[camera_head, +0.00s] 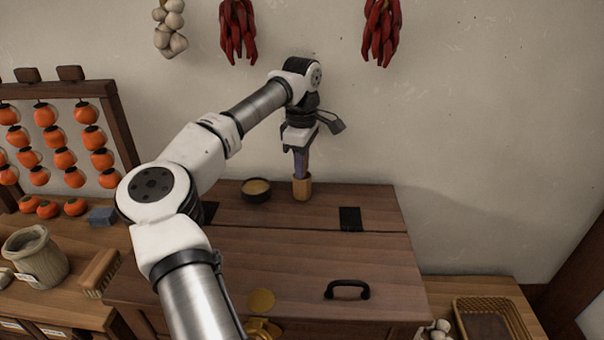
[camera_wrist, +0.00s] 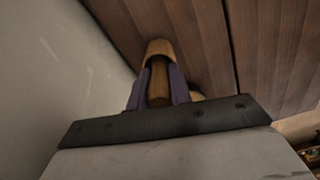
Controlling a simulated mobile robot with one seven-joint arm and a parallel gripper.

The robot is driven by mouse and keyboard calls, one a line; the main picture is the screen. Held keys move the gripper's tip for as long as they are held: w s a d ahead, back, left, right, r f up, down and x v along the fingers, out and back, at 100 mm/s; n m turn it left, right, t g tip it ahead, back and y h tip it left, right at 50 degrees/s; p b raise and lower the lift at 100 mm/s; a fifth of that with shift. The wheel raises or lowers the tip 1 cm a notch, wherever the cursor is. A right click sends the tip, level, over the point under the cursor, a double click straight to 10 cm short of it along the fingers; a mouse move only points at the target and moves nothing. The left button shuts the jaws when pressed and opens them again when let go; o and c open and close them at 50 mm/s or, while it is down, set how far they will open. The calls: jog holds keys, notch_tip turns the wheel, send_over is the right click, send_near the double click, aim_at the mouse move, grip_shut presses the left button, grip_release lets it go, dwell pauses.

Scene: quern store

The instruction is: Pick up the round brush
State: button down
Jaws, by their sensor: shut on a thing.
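My gripper (camera_head: 301,163) points down over the back of the wooden chest. It is shut on a brown wooden handle, which I take to be the round brush (camera_wrist: 159,84), between its purple-grey fingers in the wrist view. The handle stands in or just over the mouth of a small tan wooden cup (camera_head: 302,188), which also shows in the wrist view (camera_wrist: 158,46). The brush's head is hidden, so I cannot tell how deep it sits. In the head view my fingers hide the handle.
A dark bowl (camera_head: 256,190) stands left of the cup on the chest lid (camera_head: 290,250), which has a black handle (camera_head: 347,290). A wide bristle brush (camera_head: 100,273) and a sack (camera_head: 36,256) are on the left counter. A basket (camera_head: 490,318) is at right. The wall is close behind.

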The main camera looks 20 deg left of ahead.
jog(key=shift+s+r+b, duration=0.1)
jog(key=shift+r+b, duration=0.05)
jog(key=shift+b, duration=0.25)
jog(key=shift+r, duration=0.25)
notch_tip(320, 180, up, 6)
jog(key=shift+s+r+b, duration=0.1)
jog(key=shift+r+b, duration=0.05)
jog(key=shift+b, duration=0.85)
jog(key=s+d+b, duration=0.2)
jog(key=s+b, duration=0.1)
jog(key=s, duration=0.6)
jog(key=s+d+b, duration=0.2)
jog(key=s+b, duration=0.2)
jog(key=s, duration=0.6)
